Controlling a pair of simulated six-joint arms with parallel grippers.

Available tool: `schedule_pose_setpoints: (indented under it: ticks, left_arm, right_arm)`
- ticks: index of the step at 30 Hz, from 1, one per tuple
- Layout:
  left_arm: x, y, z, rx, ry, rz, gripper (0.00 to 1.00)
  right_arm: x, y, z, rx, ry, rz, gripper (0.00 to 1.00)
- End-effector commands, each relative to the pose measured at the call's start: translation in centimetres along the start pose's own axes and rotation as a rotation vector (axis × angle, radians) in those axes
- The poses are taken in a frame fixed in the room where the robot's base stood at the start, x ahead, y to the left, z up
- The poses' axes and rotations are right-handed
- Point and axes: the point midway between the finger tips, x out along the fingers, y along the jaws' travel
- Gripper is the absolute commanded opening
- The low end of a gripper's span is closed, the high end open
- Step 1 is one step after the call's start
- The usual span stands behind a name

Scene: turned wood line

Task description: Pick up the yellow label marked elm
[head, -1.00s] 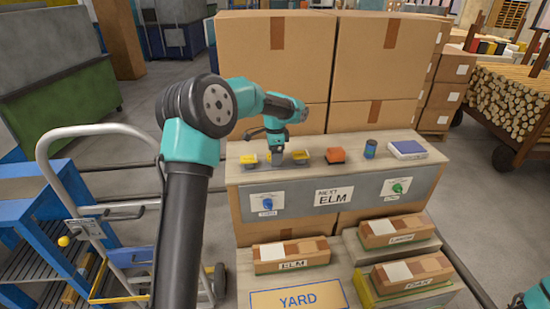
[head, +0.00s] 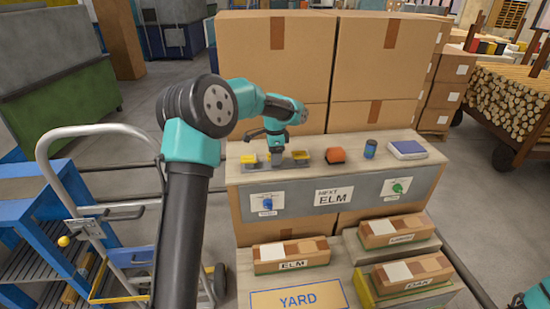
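Two small yellow pieces lie on the bench top in the head view, a left one (head: 249,159) and a right one (head: 299,155). Grey shows under each. No writing on them can be read, so I cannot tell which is marked elm. My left gripper (head: 277,160) points down between them, low over the bench. Its fingertips are too small and dark to tell whether they are apart or hold anything. Part of the bench behind the gripper is hidden. My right gripper is out of view.
The bench (head: 400,168) also holds an orange block (head: 335,155), a dark blue cup (head: 370,149) and a blue-and-white pad (head: 407,149). A sign (head: 333,198) reads NEXT ELM. Tall cartons (head: 275,60) stand behind. Labelled packages, one ELM (head: 291,255), lie below, near a YARD sign (head: 298,299).

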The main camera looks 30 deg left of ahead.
Motion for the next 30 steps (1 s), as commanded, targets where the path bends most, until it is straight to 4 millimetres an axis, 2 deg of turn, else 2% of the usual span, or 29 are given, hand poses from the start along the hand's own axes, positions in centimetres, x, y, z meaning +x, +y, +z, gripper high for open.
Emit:
schedule_pose_setpoints:
  ticks: [2, 10, 20, 30]
  left_arm:
    - [0.0, 0.0, 0.0, 0.0, 0.0, 0.0, 0.51]
    - [0.0, 0.0, 0.0, 0.0, 0.0, 0.0, 0.25]
    - [-0.3, 0.0, 0.0, 0.0, 0.001, -0.001, 0.25]
    - [-2.9, 0.0, 0.0, -0.001, 0.001, -0.002, 0.25]
  right_arm:
    - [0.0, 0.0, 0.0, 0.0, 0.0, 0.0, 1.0]
    - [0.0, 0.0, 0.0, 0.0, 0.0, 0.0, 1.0]
    - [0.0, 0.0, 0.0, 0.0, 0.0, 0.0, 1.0]
    - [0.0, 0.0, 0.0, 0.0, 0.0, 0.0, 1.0]
